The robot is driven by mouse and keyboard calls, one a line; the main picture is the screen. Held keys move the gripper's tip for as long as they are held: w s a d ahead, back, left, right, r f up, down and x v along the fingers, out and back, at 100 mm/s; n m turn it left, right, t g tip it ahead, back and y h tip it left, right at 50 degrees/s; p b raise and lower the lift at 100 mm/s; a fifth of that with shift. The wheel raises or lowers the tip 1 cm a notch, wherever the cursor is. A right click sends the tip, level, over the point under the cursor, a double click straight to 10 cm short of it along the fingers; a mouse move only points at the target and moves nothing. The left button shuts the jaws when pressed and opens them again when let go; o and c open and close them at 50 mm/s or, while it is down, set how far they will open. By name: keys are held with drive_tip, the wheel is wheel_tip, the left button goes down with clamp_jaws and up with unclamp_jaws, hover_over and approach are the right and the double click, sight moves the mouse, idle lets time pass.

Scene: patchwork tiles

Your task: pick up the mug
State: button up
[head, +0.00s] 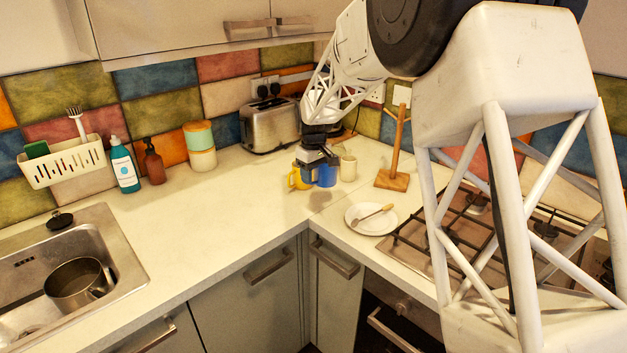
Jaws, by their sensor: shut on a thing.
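A blue mug (327,176) is at the corner of the counter, directly under my gripper (318,164). My gripper points down and is shut on the blue mug near its top; the fingers hide part of it. Whether the mug's base touches the counter is hard to tell. A yellow mug (295,180) is just left of the blue one and partly behind my gripper. A cream mug (348,168) stands to its right.
A toaster (270,126) stands behind, and a wooden stand (393,178) is to the right. A white plate (366,221) with a utensil lies in front, beside the hob (440,235). The sink (100,240) holds a pot (75,283). The counter left of the mugs is clear.

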drive_tip(key=shift+r, duration=0.8)
drive_tip(key=shift+r, duration=0.15)
drive_tip(key=shift+w, duration=0.15)
idle(0.3)
drive_tip(key=w+a+m, duration=0.3)
drive_tip(key=w, duration=0.9)
drive_tip(key=w+a+m, duration=0.3)
drive_tip(key=w, duration=1)
drive_tip(key=w+a+m, duration=0.3)
drive_tip(key=w, duration=1)
drive_tip(key=shift+f, duration=0.45)
drive_tip(key=shift+d+r, duration=0.1)
drive_tip(key=shift+d, duration=0.05)
